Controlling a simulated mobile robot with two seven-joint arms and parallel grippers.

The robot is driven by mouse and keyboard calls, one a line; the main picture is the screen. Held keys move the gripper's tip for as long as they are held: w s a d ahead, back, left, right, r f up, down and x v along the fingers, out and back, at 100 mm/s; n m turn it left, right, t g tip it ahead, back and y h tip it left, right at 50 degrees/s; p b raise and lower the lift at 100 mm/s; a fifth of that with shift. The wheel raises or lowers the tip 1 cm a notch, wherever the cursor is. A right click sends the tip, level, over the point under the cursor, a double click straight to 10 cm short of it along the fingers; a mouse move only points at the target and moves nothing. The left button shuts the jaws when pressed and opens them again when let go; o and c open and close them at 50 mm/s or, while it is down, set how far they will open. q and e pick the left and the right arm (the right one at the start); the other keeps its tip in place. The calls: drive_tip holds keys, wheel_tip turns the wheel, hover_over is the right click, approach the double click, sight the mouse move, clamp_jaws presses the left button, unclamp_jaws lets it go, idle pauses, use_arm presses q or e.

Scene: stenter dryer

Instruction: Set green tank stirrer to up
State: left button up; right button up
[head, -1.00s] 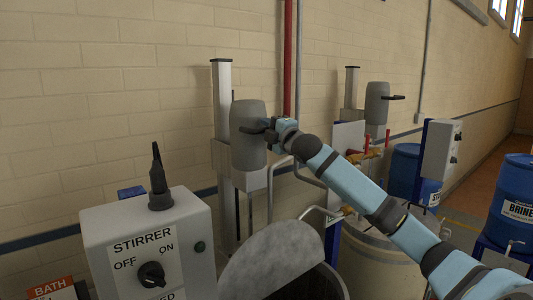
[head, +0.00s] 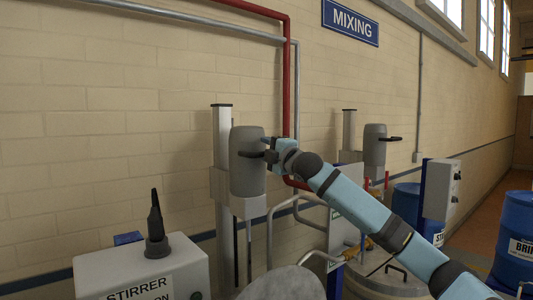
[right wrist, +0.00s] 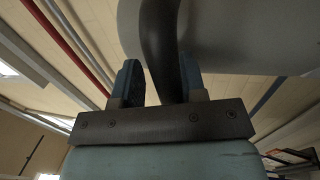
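The nearer stirrer has a grey motor head (head: 247,160) on an upright metal column (head: 222,130). A dark handle (head: 270,156) sticks out from its right side. My right gripper (head: 274,153) is at that handle. The motor head's top is somewhat below the column's top. The tank's rounded grey lid (head: 285,284) shows at the bottom edge. No green tank marking is visible. My left gripper is not in view.
The grey STIRRER control box (head: 140,272) stands at lower left, with a dark pointed thing (head: 155,228) on top. A second stirrer (head: 375,150) stands further right. Bent pipes (head: 300,205) and blue barrels (head: 515,235) lie beyond my right arm. The wall is behind.

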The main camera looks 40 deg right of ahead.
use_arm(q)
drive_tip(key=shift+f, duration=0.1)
use_arm(e)
drive_tip(key=shift+o, duration=0.2)
drive_tip(key=shift+a+f, duration=0.1)
drive_tip(key=shift+f, duration=0.05)
use_arm(q)
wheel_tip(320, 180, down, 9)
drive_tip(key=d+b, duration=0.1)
drive_tip(key=b, duration=1)
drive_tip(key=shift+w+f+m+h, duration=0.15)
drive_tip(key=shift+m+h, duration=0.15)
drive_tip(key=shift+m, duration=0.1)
use_arm(e)
drive_tip(key=v, duration=1.3)
drive_tip(key=shift+s, duration=0.35)
